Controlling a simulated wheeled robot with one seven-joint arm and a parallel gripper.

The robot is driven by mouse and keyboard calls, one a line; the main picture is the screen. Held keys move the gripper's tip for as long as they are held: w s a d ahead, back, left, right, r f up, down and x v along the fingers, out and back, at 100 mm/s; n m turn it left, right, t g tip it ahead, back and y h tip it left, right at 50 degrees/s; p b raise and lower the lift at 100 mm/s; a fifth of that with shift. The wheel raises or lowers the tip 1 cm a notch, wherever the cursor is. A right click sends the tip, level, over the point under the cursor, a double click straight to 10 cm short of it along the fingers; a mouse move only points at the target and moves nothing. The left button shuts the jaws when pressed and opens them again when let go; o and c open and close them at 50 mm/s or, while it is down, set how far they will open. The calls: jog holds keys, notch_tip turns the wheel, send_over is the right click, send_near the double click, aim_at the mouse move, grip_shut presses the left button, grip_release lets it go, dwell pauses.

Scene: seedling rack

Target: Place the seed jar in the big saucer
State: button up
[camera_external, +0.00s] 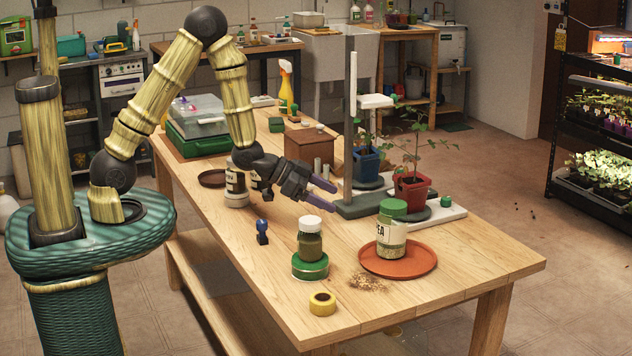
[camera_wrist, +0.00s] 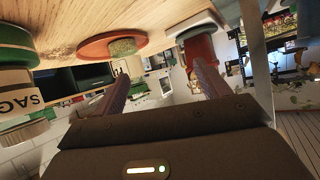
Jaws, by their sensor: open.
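A glass jar with a green lid and a label ending in "EA" (camera_external: 391,232) stands upright in the wide orange saucer (camera_external: 428,266) near the table's right end. In the wrist view the saucer (camera_wrist: 92,47) hangs upside down at the top, with the greenish jar base (camera_wrist: 122,47) on it. My gripper (camera_external: 327,197) is open and empty above the table, back and left of that jar. Its two fingers (camera_wrist: 160,72) are spread in the wrist view. A white-lidded jar (camera_external: 310,245) stands on a green tin; its label reads "SAG" in the wrist view (camera_wrist: 20,103).
A red pot with a plant (camera_external: 411,192) and a grey stand (camera_external: 363,206) lie behind the orange saucer. Yellow tape (camera_external: 322,304), spilled seeds (camera_external: 362,283) and a blue-topped item (camera_external: 262,232) are in front. A dark saucer (camera_external: 211,179) is farther left. The right front corner is clear.

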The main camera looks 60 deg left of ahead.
jog(key=s+a+r+n+g+y, duration=0.2)
jog(key=s+a+n+g+y, duration=0.1)
jog(key=s+a, duration=0.4)
jog(key=s+a+r+n+g+y, duration=0.2)
jog(key=s+a+g, duration=0.3)
jog(key=s, duration=0.6)
jog(key=shift+s+a+n+y, duration=0.25)
jog(key=shift+a+n+y, duration=0.15)
jog(key=shift+a+n, duration=0.6)
